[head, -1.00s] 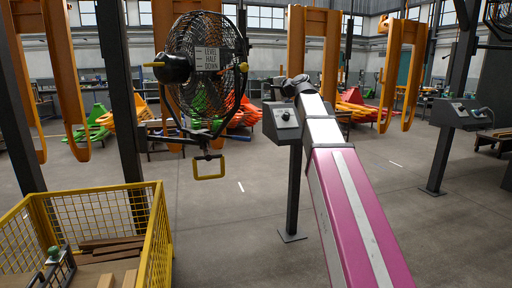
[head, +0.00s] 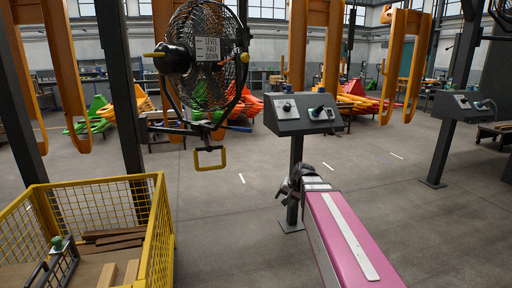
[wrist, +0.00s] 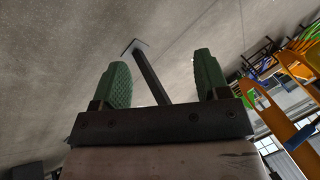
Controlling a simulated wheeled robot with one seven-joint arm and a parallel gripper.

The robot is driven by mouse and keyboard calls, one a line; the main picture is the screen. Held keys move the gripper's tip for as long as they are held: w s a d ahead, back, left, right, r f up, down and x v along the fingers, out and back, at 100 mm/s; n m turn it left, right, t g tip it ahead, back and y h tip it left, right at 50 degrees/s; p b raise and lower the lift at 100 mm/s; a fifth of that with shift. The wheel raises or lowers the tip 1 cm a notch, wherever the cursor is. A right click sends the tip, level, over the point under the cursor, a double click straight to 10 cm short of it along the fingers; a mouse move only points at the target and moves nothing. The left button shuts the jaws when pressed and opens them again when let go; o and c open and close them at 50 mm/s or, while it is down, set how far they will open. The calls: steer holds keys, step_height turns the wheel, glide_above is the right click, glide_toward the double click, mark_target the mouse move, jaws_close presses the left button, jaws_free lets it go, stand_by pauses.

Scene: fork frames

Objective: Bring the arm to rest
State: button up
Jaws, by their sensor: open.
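My gripper (wrist: 162,85) shows in the wrist view with its two green padded fingers apart and nothing between them. Beyond the fingers are bare grey floor and a dark post (wrist: 150,75) with a flat foot. In the head view my arm reaches forward from the bottom right. The dark end of my arm (head: 292,187) is in front of the post of a grey control box (head: 303,114); the fingers are too small to make out there. I cannot tell how far apart the arm and the post are.
A black caged fan (head: 205,58) with a level sign and a yellow handle (head: 210,168) hangs at upper left. A yellow mesh crate (head: 160,235) holding wooden pieces stands at lower left. Another control box (head: 462,106) stands at right. Open floor lies between.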

steer(key=s+d+f+n+g+h, duration=0.1)
steer(key=s+d+f+g+h, duration=0.1)
steer(key=s+f, duration=0.5)
steer(key=s+d+f+n+g+h, duration=0.1)
steer(key=s+d+f, duration=0.3)
steer(key=s+f, duration=0.4)
steer(key=shift+s+f+n+g+h, duration=0.15)
steer(key=shift+s+n+g+h, duration=0.1)
steer(key=shift+n+g+h, duration=0.25)
stand_by(0.3)
